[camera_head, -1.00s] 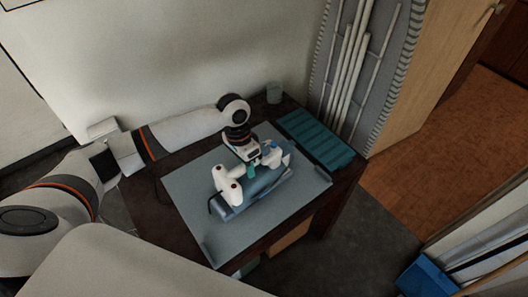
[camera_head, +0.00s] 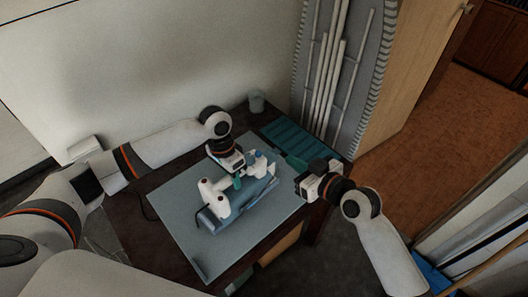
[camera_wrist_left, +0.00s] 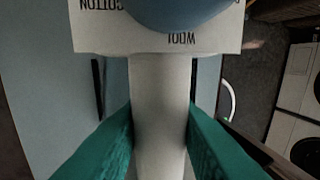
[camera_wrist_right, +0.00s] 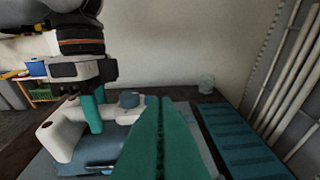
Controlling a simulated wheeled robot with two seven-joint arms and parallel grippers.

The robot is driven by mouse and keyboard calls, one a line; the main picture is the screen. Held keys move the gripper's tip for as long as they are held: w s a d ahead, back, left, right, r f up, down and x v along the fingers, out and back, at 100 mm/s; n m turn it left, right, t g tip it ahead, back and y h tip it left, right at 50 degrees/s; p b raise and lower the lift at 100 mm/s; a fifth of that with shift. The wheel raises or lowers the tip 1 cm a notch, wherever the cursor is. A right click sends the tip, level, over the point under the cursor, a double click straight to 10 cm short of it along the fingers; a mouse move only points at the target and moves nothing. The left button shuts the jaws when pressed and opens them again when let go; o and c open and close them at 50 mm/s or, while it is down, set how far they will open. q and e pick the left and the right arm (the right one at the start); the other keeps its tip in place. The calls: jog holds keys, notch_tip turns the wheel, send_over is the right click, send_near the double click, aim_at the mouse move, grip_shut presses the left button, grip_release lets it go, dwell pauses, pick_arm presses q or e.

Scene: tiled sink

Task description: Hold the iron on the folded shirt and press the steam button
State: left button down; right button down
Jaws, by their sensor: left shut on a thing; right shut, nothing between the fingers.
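The white iron (camera_head: 214,202) rests on the blue-grey folded shirt (camera_head: 262,192). My left gripper (camera_head: 238,182) is shut on the iron's handle; in the left wrist view its teal fingers close on both sides of the white handle bar (camera_wrist_left: 160,105). A blue dome (camera_wrist_left: 180,8) sits on the iron's top between the words COTTON and WOOL. It also shows in the right wrist view (camera_wrist_right: 131,100). My right gripper (camera_head: 291,161) is shut and empty, to the right of the iron and apart from it. Its fingers (camera_wrist_right: 161,105) hide part of the iron's surroundings.
The iron and shirt lie on a pale grey-blue mat (camera_head: 180,222) on a dark table. A teal ribbed tray (camera_head: 285,138) and a small cup (camera_head: 256,100) stand at the table's back. White pipes and a grey board lean at the wall behind.

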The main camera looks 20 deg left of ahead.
jog(key=shift+s+a+r+n+y, duration=0.15)
jog(key=shift+s+a+r+y, duration=0.1)
jog(key=shift+r, duration=0.35)
jog(key=shift+s+a+r+n+y, duration=0.15)
jog(key=shift+s+a+r, duration=0.1)
jog(key=shift+r, duration=0.3)
jog(key=shift+w, duration=0.15)
send_over(264, 159)
notch_tip(264, 159, down, 2)
jog(key=shift+f, duration=0.2)
notch_tip(264, 159, down, 3)
jog(key=shift+r, duration=0.15)
jog(key=shift+f, duration=0.7)
jog(key=shift+f, duration=0.1)
